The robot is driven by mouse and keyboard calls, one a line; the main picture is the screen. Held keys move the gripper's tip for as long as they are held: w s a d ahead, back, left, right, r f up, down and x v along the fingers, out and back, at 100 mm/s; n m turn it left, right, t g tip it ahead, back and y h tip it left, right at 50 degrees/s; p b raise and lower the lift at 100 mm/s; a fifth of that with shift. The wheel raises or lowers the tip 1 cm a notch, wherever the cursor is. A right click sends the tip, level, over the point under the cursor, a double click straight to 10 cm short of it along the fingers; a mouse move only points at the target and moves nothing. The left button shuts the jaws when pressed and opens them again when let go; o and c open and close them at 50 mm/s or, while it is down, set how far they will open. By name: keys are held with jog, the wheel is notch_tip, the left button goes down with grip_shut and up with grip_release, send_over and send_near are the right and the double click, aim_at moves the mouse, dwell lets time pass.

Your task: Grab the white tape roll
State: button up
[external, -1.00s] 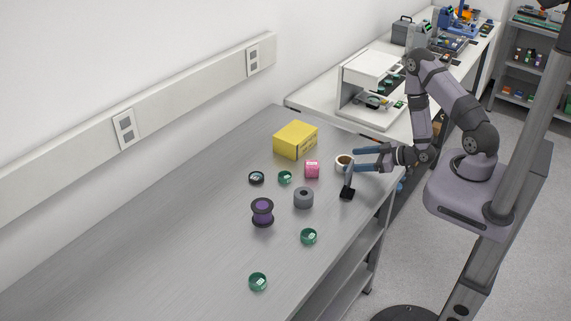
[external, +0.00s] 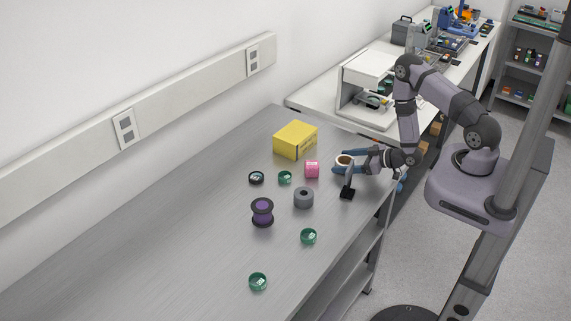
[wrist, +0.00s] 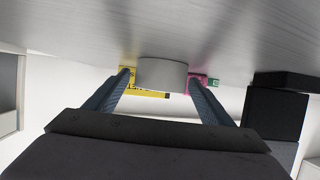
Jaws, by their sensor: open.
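The white tape roll (external: 345,160), with a brownish core, lies flat on the grey bench near its right end. In the wrist view the roll (wrist: 162,73) shows its pale side wall between my two blue fingers. My gripper (external: 341,164) is open and low at the bench, one finger on each side of the roll. In the wrist view a narrow gap seems to remain beside each finger; I cannot tell whether either touches.
A small black stand (external: 347,192) with an upright plate is close beside my gripper. A pink roll (external: 312,169), a grey roll (external: 303,198) and a yellow box (external: 295,139) are nearby. Green rolls and a purple spool (external: 262,212) lie further left. The bench's left part is clear.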

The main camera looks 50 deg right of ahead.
jog(key=c, duration=1.1)
jog(key=shift+w+r, duration=0.1)
jog(key=shift+r, duration=0.05)
jog(key=shift+r+p, duration=0.5)
jog(key=shift+r, duration=4.35)
